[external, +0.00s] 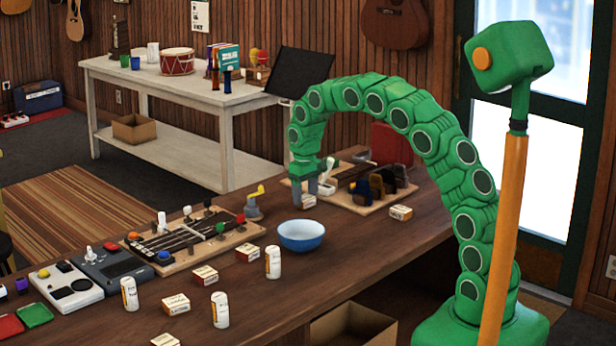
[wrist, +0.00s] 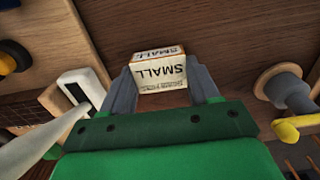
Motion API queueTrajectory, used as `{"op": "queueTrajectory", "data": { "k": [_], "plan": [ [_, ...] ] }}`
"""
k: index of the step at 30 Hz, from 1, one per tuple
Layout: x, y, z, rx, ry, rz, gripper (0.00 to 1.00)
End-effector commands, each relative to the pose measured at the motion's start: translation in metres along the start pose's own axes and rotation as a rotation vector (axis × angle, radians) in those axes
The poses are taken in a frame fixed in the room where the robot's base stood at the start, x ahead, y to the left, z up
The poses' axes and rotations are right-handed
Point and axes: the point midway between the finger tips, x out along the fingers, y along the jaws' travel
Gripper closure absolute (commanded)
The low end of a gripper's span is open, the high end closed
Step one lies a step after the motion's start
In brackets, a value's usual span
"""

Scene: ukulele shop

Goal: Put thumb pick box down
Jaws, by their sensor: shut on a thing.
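The thumb pick box (wrist: 160,72) is a small white and tan box marked "SMALL", held between the two grey fingers of my gripper (wrist: 163,84) in the wrist view. In the external view my gripper (external: 311,190) points down over the back part of the dark wooden counter (external: 345,235), left of a wooden board. The box (external: 309,201) shows there low between the fingers, partly hidden. My gripper is shut on it. I cannot tell whether the box touches the counter.
A blue bowl (external: 301,236) stands in front of my gripper. A board (external: 365,200) with dark blocks lies to the right, with another small box (external: 400,213) beside it. A grey post with a yellow lever (external: 254,205) stands left. Several boxes and white bottles occupy the front left.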

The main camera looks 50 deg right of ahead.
Motion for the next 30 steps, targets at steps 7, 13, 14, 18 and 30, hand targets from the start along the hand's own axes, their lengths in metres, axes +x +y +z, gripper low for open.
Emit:
{"op": "queueTrajectory", "data": {
  "k": [7,13,14,18,30],
  "plan": [
    [0.003,0.000,0.000,0.000,0.000,0.000,0.21],
    [0.003,0.000,0.000,0.000,0.000,0.000,0.14],
    [0.003,0.000,0.000,0.000,0.000,0.000,0.14],
    [0.001,0.000,0.000,0.000,0.000,0.000,0.14],
    [-0.054,0.000,-0.001,0.000,0.004,0.000,0.14]
  ]
}}
